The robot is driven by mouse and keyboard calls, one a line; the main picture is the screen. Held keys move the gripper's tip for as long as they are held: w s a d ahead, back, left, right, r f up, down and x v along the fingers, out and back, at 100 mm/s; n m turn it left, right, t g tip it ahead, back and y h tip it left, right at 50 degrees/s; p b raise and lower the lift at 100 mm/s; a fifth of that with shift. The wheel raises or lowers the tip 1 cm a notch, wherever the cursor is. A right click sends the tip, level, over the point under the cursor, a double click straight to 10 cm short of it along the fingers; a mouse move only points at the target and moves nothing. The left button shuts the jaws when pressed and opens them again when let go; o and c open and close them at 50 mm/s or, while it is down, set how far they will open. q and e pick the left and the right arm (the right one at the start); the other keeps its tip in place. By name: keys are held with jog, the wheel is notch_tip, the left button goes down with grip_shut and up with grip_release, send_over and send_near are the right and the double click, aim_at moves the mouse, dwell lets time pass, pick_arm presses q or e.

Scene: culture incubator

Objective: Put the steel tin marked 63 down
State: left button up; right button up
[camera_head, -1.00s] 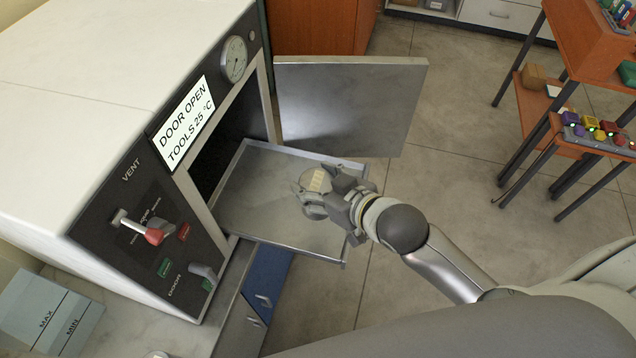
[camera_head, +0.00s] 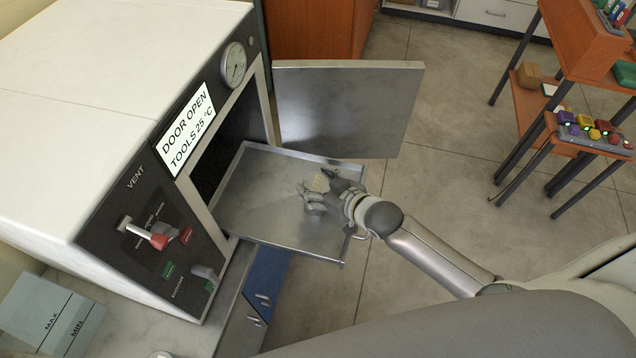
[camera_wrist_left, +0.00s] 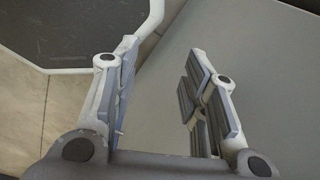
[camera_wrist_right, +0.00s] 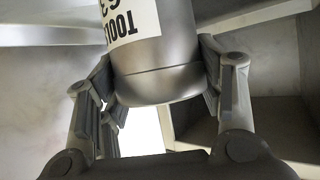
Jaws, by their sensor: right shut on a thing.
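The steel tin (camera_wrist_right: 152,65) is a shiny cylinder with a white label; the right wrist view shows "TOOLS" and part of a number on it. My right gripper (camera_head: 318,196) is shut on the tin, with a finger on either side of it. In the head view the tin (camera_head: 318,183) is small and partly hidden by the fingers. It is over the pulled-out metal tray (camera_head: 255,205) of the incubator; I cannot tell whether it touches the tray. My left gripper (camera_wrist_left: 160,100) shows only in its own wrist view, open and empty.
The incubator (camera_head: 110,100) stands at left, its sign reading "DOOR OPEN TOOLS 25 °C". Its open door (camera_head: 345,110) stands behind the tray. An orange rack (camera_head: 575,50) is far right. Grey floor lies between. A marked container (camera_head: 50,315) is at lower left.

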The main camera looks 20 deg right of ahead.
jog(key=o, duration=1.2)
jog(key=shift+f, duration=0.1)
jog(key=b+v, duration=0.1)
jog(key=v, duration=1.1)
